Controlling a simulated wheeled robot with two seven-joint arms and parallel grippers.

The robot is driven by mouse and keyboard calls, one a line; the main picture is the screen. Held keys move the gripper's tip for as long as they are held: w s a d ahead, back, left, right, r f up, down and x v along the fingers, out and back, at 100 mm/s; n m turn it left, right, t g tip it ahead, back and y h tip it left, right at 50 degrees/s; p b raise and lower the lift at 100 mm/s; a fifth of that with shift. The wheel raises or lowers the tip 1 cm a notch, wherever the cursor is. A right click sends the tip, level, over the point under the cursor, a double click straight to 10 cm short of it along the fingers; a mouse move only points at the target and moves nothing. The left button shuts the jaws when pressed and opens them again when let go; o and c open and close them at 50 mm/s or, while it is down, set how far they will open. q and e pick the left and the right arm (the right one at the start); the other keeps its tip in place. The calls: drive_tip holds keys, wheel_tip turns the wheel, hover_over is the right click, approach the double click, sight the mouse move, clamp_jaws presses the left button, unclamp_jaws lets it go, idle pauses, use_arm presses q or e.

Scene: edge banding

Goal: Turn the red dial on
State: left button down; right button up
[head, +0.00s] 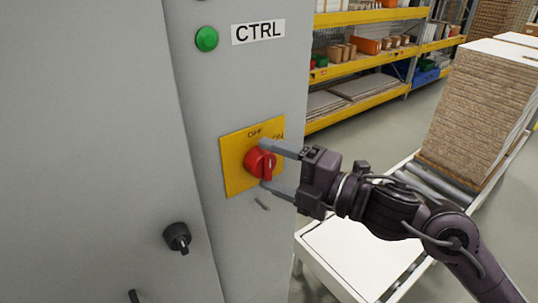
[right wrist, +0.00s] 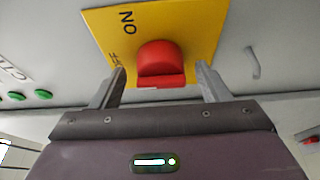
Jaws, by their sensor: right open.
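The red dial (head: 260,163) sits on a yellow plate (head: 236,170) on the grey cabinet's front. The plate carries "OFF" and "ON" lettering, partly covered by my finger in the head view. My right gripper (head: 277,169) is open, with one finger above the dial and one below it. In the right wrist view the red dial (right wrist: 162,64) stands between the two spread fingers (right wrist: 160,88), with a gap on each side. The dial's raised grip looks about upright in the head view. I cannot tell whether a finger touches it. My left gripper is not in view.
A green button (head: 206,39) and a "CTRL" label (head: 258,31) are above the plate. A black knob (head: 177,237) is at lower left on the cabinet. A white table (head: 350,255), a stack of boards (head: 478,105) and yellow shelving (head: 360,92) stand to the right.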

drive_tip(key=shift+w+a+f, duration=0.1)
drive_tip(key=shift+w+a, duration=0.25)
drive_tip(key=shift+a, duration=0.1)
drive_tip(key=c, duration=1)
drive_tip(key=shift+o, duration=0.2)
